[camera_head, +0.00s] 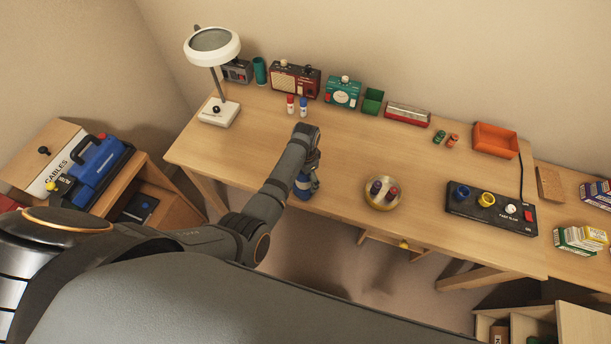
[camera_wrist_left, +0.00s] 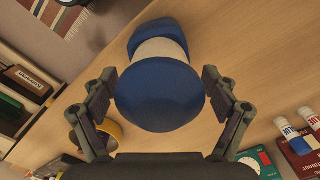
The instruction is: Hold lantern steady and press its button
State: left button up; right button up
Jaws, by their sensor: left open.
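The lantern (camera_head: 304,188) is blue and stands near the front edge of the desk, partly hidden behind my left gripper (camera_head: 311,162). In the left wrist view the lantern (camera_wrist_left: 160,97) shows a round blue top, a white middle band and a blue base. My left gripper is open, with one finger on each side of the blue top. It cannot be told whether the fingers touch it. The lantern's button cannot be made out. My right gripper is in neither view.
A round dish (camera_head: 383,204) with two small items stands right of the lantern. A black charging block (camera_head: 489,212) lies farther right. A white magnifier lamp (camera_head: 219,111), radios (camera_head: 295,80) and an orange bin (camera_head: 496,140) line the back. The desk's middle is mostly clear.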

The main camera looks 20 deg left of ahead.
pick_arm(q)
jog(key=shift+f, duration=0.1)
jog(key=shift+c, duration=0.3)
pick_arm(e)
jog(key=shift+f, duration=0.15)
pick_arm(q)
jog(key=c, duration=1.5)
jog(key=shift+o, duration=0.2)
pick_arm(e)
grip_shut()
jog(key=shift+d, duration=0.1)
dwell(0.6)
